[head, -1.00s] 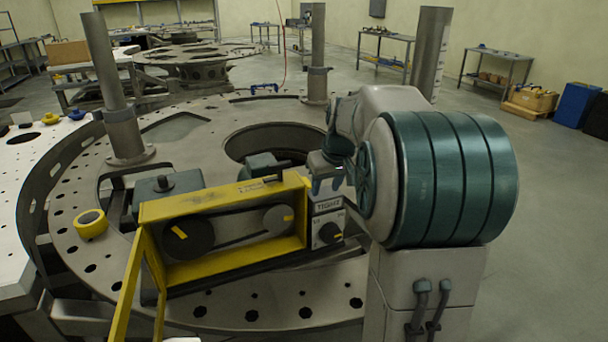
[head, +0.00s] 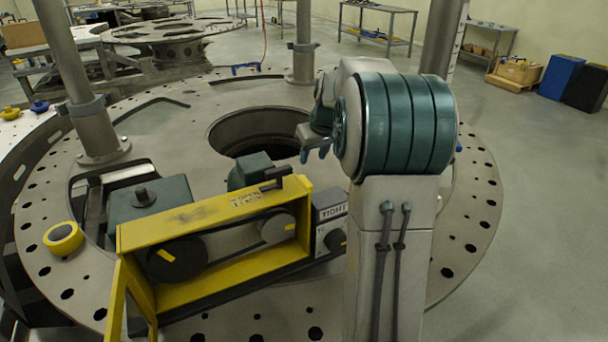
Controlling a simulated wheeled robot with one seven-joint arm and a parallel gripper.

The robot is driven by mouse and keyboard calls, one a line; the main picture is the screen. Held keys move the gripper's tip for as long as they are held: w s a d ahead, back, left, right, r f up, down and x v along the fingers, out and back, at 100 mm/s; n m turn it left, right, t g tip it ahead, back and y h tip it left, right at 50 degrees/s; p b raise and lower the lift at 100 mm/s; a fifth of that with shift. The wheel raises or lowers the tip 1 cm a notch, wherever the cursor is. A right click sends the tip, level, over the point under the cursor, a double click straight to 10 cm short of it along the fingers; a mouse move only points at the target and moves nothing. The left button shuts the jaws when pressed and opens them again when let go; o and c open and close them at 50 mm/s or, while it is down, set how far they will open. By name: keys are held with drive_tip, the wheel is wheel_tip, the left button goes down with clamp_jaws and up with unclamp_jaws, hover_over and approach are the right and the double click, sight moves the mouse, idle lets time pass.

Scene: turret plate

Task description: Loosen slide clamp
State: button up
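A yellow belt housing (head: 215,213) stands on the turret plate (head: 180,110), its front cover hanging open. A grey box labelled TIGHT (head: 330,213) with a black knob (head: 336,240) adjoins the housing's right end. My gripper (head: 315,153) hangs above and right of the lever, apart from it in the picture. Its teal fingertips point down with a gap between them, nothing held.
A green block with a black knob (head: 143,196) stands behind the housing's left end. A yellow tape roll (head: 63,238) lies on the plate at left. Upright posts (head: 303,45) rise from the plate. A round opening (head: 255,130) lies behind. Open floor is at right.

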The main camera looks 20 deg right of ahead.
sight(305, 180)
drive_tip(key=p+x, duration=0.1)
drive_tip(key=x, duration=1)
drive_tip(key=shift+f+p, duration=0.3)
drive_tip(key=shift+p, duration=0.1)
clamp_jaws()
